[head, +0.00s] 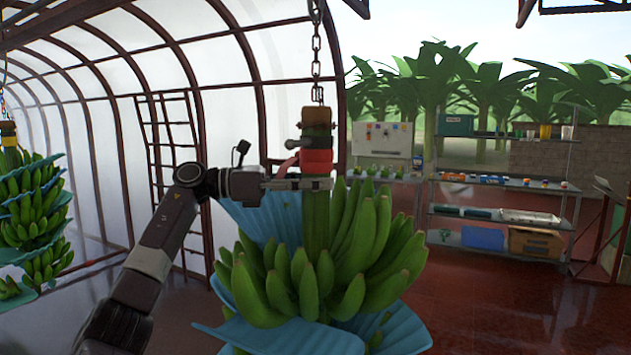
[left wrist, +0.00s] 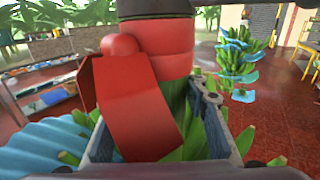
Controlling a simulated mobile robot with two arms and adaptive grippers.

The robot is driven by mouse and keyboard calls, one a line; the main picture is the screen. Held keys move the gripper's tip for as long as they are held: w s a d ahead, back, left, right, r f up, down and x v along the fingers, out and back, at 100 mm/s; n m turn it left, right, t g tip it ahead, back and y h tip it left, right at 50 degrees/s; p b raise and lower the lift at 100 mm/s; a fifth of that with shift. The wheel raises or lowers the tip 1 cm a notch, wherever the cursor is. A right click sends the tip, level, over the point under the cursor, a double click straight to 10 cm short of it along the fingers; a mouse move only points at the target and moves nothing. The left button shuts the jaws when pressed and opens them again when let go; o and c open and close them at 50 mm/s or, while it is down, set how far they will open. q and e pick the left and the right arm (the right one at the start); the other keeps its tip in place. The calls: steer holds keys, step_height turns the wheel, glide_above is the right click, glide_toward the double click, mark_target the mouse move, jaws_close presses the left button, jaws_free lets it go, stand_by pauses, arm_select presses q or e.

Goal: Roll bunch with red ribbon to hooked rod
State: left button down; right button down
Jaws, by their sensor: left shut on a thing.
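The bunch with the red ribbon (head: 317,160) is a large green banana bunch (head: 335,270) with blue sheets between its tiers. It hangs upright from a chain (head: 316,55) in the middle of the head view. My left gripper (head: 308,184) comes in from the left and is shut on the stem just below the ribbon. In the left wrist view the red ribbon (left wrist: 135,105) hangs in front of the stem, between the two fingers of the gripper (left wrist: 162,145), and hides part of the grip. My right gripper is not in view. I cannot make out a hooked rod.
Another bunch (head: 32,205) with a yellow band hangs at the far left. A dark ladder (head: 170,150) leans by the curved translucent wall. Metal shelves (head: 500,185) with boxes and small items stand at the back right. The red floor (head: 480,300) at right is clear.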

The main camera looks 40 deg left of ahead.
arm_select(q)
steer(key=c, duration=1.1)
jaws_free()
steer(key=shift+c, duration=0.2)
steer(key=shift+a, duration=0.2)
glide_above(260, 216)
steer(key=shift+f, duration=0.1)
